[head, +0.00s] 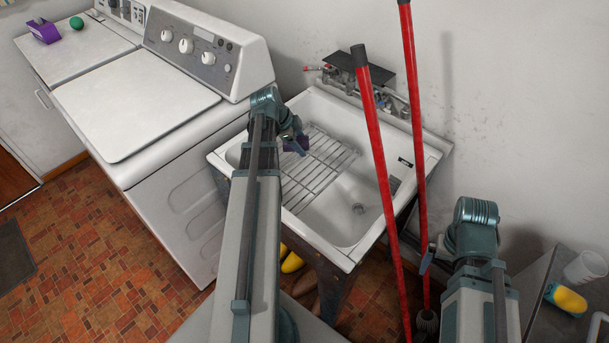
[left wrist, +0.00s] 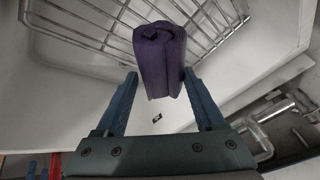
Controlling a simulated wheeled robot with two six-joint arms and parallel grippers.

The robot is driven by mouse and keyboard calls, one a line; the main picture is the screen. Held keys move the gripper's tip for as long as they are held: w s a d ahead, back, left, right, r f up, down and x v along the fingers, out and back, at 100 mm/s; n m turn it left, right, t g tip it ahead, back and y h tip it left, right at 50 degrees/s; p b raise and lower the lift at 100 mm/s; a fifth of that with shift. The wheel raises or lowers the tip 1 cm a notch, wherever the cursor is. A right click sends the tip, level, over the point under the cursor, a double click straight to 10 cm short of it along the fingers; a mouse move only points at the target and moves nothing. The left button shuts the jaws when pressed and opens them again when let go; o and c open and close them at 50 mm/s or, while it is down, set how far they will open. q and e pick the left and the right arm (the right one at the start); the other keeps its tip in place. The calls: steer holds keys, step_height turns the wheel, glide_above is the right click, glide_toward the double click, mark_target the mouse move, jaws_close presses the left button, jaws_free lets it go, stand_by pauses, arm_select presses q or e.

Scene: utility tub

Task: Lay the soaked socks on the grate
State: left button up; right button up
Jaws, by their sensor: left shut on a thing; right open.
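My left gripper (head: 293,140) is shut on a dark purple rolled sock (head: 299,146). In the left wrist view the sock (left wrist: 160,62) sits between the blue fingertips of the left gripper (left wrist: 160,82), with the grate's bars behind it. The wire grate (head: 325,172) lies across the left part of the white tub (head: 408,185); it also shows in the left wrist view (left wrist: 90,28). I cannot tell whether the sock touches the bars. My left arm hides part of the grate and tub. My right gripper (head: 425,262) is open, right of the tub. No other sock is clearly visible.
Two red poles (head: 376,160) (head: 417,130) stand in front of and beside the tub. A faucet (head: 345,82) is at its back. A washing machine (head: 150,110) stands left. A yellow-and-blue object (head: 566,299) and a cup (head: 586,267) sit at right.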

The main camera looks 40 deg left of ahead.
arm_select(q)
steer(key=shift+s+a+f+b, duration=0.35)
steer(key=shift+a+f, duration=0.25)
steer(key=shift+f, duration=0.15)
arm_select(e)
steer(key=shift+f, duration=0.8)
arm_select(q)
steer(key=b, duration=1)
glide_toward(302, 171)
steer(key=x, duration=0.5)
steer(key=shift+f, duration=0.1)
arm_select(e)
step_height(302, 171, down, 10)
steer(key=shift+f, duration=0.1)
arm_select(q)
steer(key=o, duration=1.5)
